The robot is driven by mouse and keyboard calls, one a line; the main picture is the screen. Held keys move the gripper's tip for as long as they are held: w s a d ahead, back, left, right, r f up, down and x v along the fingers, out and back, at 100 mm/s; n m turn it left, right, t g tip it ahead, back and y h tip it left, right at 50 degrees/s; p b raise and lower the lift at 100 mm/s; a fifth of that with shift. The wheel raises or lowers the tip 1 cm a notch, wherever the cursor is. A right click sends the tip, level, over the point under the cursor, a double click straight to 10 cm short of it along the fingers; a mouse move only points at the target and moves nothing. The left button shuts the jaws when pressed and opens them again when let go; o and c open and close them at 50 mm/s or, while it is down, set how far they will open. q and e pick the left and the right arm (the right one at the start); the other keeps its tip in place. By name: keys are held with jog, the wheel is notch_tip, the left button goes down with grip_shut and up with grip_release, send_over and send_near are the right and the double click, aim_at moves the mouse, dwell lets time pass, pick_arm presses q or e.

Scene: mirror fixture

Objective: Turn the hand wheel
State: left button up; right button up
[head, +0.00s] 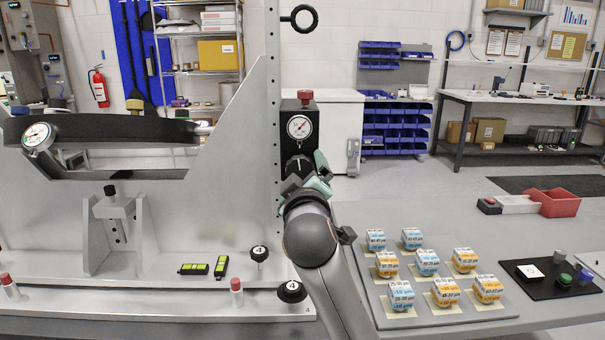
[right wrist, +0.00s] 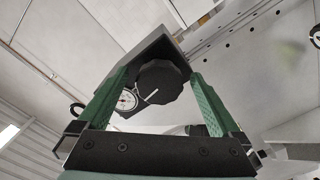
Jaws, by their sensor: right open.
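A dark round hand wheel with a white mark (right wrist: 162,80) sits on the front of a black box with a white dial gauge (head: 299,128). In the head view the hand wheel (head: 297,164) shows just below the gauge, partly hidden by my right gripper (head: 305,182). In the right wrist view my right gripper (right wrist: 160,88) is open, with one green finger on each side of the hand wheel. Gaps show between fingers and wheel, and I cannot tell whether either finger touches it. My left gripper is not in view.
The box is beside an upright perforated post (head: 272,100) on the grey metal fixture. Black knobs marked 4 (head: 291,291) are low on the fixture. Several labelled cubes stand on a grey board (head: 375,300) at right, near a black mat (head: 540,297) and a red bin (head: 553,203).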

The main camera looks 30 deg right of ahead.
jog(key=shift+w+d, duration=0.25)
jog(key=shift+w, duration=0.1)
jog(key=shift+c, duration=0.2)
jog(key=c, duration=1.3)
jog(key=shift+a+m, duration=0.1)
jog(key=shift+m, duration=0.7)
jog(key=o, duration=1.3)
jog(key=shift+o, duration=0.2)
